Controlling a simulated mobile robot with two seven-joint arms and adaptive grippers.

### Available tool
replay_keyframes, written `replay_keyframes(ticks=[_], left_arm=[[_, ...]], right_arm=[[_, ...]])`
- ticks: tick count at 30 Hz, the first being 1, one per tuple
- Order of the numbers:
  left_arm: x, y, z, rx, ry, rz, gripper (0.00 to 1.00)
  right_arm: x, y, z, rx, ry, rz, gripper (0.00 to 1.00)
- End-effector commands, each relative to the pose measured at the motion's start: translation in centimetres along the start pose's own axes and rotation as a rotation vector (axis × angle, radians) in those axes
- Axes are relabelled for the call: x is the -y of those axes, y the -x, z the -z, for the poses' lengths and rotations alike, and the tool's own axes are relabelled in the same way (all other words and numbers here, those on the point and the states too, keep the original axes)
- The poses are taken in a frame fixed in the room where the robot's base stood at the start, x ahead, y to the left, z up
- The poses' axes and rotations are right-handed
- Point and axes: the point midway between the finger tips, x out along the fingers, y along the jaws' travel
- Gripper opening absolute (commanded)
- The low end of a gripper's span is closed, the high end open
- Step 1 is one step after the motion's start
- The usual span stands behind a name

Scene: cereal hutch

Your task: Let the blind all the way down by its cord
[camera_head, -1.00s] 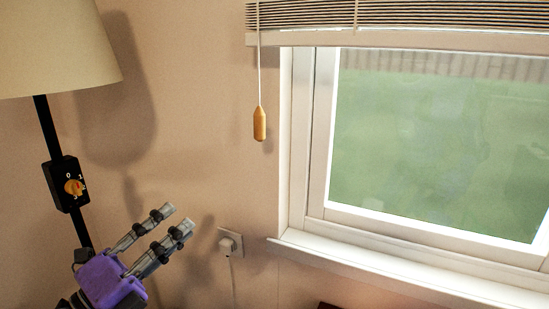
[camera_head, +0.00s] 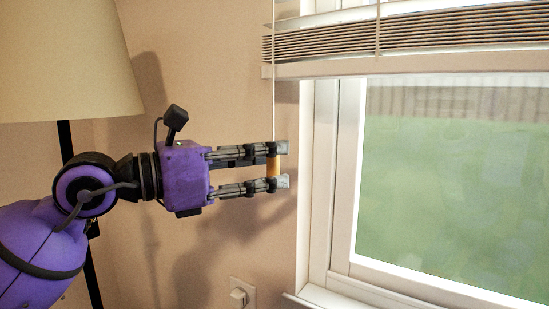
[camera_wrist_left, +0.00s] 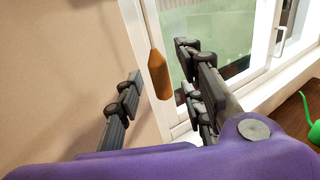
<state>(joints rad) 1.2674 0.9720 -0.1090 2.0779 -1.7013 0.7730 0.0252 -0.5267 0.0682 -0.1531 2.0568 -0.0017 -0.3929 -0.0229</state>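The blind (camera_head: 400,37) is gathered at the top of the window, its slats stacked above a pale bottom rail. Its thin cord (camera_head: 273,100) hangs at the window's left side. The wooden cord pull (camera_head: 273,166) hangs at its end, and it also shows in the left wrist view (camera_wrist_left: 158,74). My left gripper (camera_head: 281,166) is open, pointing right, with one finger above and one below in the head view. The pull appears between the fingers, with gaps to both in the wrist view; I cannot tell whether any part touches. My right gripper is not in view.
A lamp with a cream shade (camera_head: 65,65) and dark pole stands at the left, behind my left arm. The window frame (camera_head: 318,190) and sill are just right of the gripper. A wall socket (camera_head: 241,294) is below. A green object (camera_wrist_left: 314,132) shows at the wrist view's right.

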Motion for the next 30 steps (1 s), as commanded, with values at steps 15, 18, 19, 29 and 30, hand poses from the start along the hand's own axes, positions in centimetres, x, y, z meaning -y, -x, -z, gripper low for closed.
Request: replay_keyframes(ticks=[15,18,19,29,30], left_arm=[[0.0,-2.0,0.1,0.001,0.003,0.001,0.32],[0.0,-2.0,0.1,0.001,0.003,0.001,0.19],[0.0,-2.0,0.1,0.001,0.003,0.001,0.15],[0.0,-2.0,0.1,0.001,0.003,0.001,0.0],[0.0,-2.0,0.1,0.001,0.003,0.001,0.0]], right_arm=[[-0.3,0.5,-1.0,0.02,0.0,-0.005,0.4],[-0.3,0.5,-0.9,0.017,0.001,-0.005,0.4],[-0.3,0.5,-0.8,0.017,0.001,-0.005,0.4],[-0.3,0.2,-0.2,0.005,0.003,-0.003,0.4],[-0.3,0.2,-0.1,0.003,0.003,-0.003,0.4]])
